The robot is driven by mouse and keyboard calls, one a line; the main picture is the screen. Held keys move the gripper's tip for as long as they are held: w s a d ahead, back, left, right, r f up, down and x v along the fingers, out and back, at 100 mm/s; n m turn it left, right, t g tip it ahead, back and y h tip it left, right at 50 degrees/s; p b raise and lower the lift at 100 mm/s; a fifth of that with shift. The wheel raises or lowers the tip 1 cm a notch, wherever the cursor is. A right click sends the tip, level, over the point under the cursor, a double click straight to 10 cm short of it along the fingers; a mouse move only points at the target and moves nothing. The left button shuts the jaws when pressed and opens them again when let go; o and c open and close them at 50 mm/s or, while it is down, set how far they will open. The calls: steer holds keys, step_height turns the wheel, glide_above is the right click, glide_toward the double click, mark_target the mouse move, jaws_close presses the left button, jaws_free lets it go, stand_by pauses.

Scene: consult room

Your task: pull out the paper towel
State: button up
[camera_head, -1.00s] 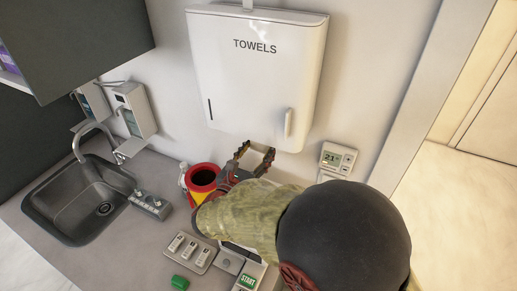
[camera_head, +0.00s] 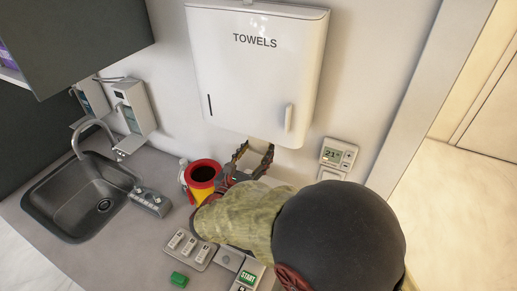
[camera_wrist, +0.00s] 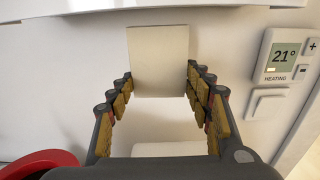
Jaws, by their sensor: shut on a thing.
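The white towel dispenser (camera_head: 258,85), marked TOWELS, hangs on the wall in the head view. A cream paper towel (camera_wrist: 158,60) hangs from its underside; it also shows in the head view (camera_head: 259,146). My gripper (camera_wrist: 160,78) is just below the dispenser, its two ridged fingers at the towel's left and right edges. It is shut on the towel, whose lower end sits between the fingers. In the head view my gripper (camera_head: 254,153) is partly hidden by my arm. The towel's upper end is hidden inside the dispenser.
A red and yellow bin (camera_head: 203,174) stands left of my gripper. A thermostat (camera_head: 338,154) reading 21° is on the wall to the right, with a switch below. The sink (camera_head: 84,198) is at the left. Small devices (camera_head: 190,249) sit on the counter in front.

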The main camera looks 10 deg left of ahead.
steer(key=p+v, duration=0.1)
steer(key=v, duration=0.8)
stand_by(0.5)
